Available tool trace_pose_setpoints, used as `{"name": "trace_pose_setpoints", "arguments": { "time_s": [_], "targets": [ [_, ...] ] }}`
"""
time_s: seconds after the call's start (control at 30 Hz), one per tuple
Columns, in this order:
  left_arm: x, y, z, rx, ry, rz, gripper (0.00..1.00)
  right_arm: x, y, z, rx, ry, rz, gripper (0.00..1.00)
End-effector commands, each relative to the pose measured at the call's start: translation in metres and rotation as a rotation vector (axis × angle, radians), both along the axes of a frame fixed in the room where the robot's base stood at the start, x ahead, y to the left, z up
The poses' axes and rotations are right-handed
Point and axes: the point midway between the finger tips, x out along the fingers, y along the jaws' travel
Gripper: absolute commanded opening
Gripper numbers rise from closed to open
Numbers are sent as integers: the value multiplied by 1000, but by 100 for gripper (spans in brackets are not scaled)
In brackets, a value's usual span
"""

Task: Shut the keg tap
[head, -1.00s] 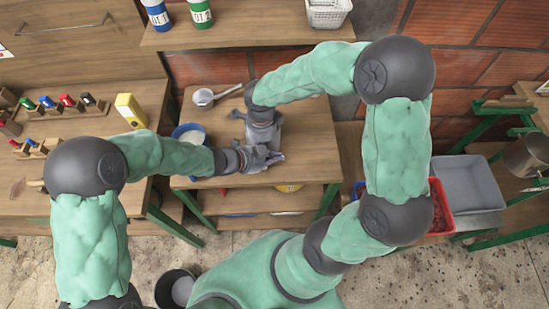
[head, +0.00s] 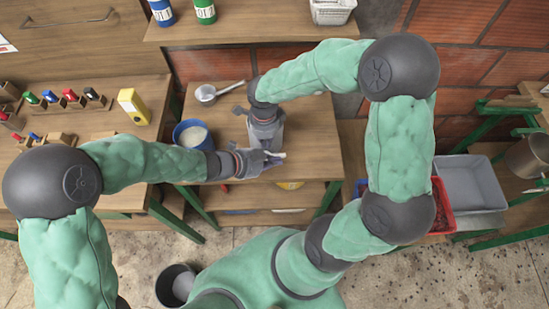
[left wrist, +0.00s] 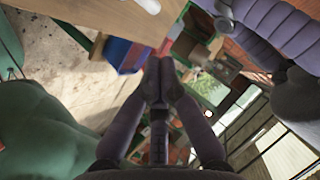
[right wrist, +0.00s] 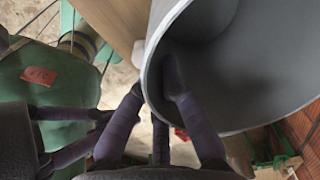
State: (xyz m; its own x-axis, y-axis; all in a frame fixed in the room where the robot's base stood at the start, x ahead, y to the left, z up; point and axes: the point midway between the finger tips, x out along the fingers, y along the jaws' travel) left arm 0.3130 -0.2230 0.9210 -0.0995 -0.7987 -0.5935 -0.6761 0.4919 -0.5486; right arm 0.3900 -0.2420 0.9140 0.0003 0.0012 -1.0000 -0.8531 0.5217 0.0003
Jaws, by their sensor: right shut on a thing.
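A grey keg (head: 272,134) stands near the front of the small wooden table in the head view, largely covered by my arms. In the right wrist view, it is a wide, open grey cylinder (right wrist: 255,75). My right gripper (right wrist: 155,83) is shut on the keg's rim, one finger inside and one outside. My left gripper (left wrist: 161,76) is at the keg's front side; its fingers look closed together, with nothing visible between them. A small white piece (head: 277,154) shows beside it, perhaps the tap; it may also be the white piece at the left wrist view's top (left wrist: 148,5).
A blue tub (head: 178,138) with pale contents and a metal ladle (head: 206,93) stand on the same table. A dark bucket (head: 176,284) is on the floor. A red crate (head: 443,207) and a grey bin (head: 470,183) are at right.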

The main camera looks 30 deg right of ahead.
Motion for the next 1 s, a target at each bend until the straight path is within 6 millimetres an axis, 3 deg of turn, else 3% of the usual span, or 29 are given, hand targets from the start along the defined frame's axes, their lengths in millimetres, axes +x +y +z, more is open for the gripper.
{"name": "trace_pose_setpoints", "arguments": {
  "time_s": [0.2, 0.4, 0.87, 1.0],
  "targets": [
    [5, 40, 28, -1, -2, 7, 0, 0, 0, 0, 0, 0, 0, 0],
    [6, 65, 46, -2, -1, 5, 0, 0, 0, 0, 0, 0, 0, 0],
    [6, 77, 55, 1, 0, 3, 0, 0, 0, 0, 0, 0, 0, 0],
    [6, 77, 54, 1, 0, 3, 0, 0, 0, 0, 0, 0, 0, 35]
  ]
}}
